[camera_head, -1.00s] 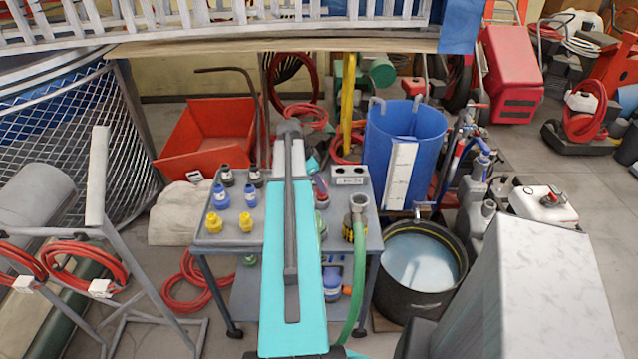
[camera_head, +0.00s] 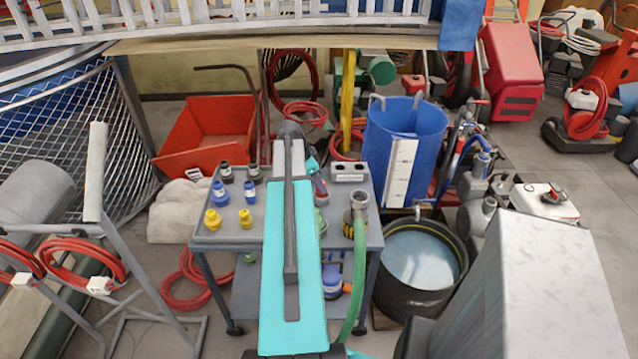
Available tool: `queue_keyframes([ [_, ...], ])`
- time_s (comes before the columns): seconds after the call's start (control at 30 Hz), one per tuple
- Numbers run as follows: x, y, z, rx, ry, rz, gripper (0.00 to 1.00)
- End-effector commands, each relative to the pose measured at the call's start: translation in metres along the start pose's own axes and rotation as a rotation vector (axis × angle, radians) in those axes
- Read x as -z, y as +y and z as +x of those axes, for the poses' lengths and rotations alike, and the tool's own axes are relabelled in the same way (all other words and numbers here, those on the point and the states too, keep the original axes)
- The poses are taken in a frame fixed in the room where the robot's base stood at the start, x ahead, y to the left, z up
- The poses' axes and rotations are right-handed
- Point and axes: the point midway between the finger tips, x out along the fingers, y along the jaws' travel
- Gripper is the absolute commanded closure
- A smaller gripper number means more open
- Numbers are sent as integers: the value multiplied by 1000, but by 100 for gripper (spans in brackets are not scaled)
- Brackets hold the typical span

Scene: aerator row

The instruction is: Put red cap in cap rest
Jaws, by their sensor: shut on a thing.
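The red cap (camera_head: 321,199) shows just right of my teal arm, over the grey cart top, partly covered by my gripper. My gripper (camera_head: 319,187) is mostly hidden behind my arm; what shows of it is shut on the red cap. The cap rest (camera_head: 350,171) is a pale grey block with dark round openings on top and a label on its front. It stands at the cart's back right corner, to the right of and behind the cap. The cap is apart from it. Whether the cap touches the cart top I cannot tell.
Blue (camera_head: 220,194), yellow (camera_head: 213,219) and black fittings (camera_head: 227,172) stand on the cart's left side. A green hose (camera_head: 359,265) with a metal coupling hangs over the right front. A green fitting (camera_head: 319,222) sits near my arm. A black tub (camera_head: 419,290) stands right of the cart.

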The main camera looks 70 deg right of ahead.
Motion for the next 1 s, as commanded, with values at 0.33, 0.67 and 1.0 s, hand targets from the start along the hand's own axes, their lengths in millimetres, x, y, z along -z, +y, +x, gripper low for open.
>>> queue_keyframes([
  [0.33, -2, 0, 6, 0, 0, 0, 98],
  [0.67, -4, 0, 11, 0, 0, 0, 98],
  [1.0, -4, 0, 11, 0, 0, 0, 54],
])
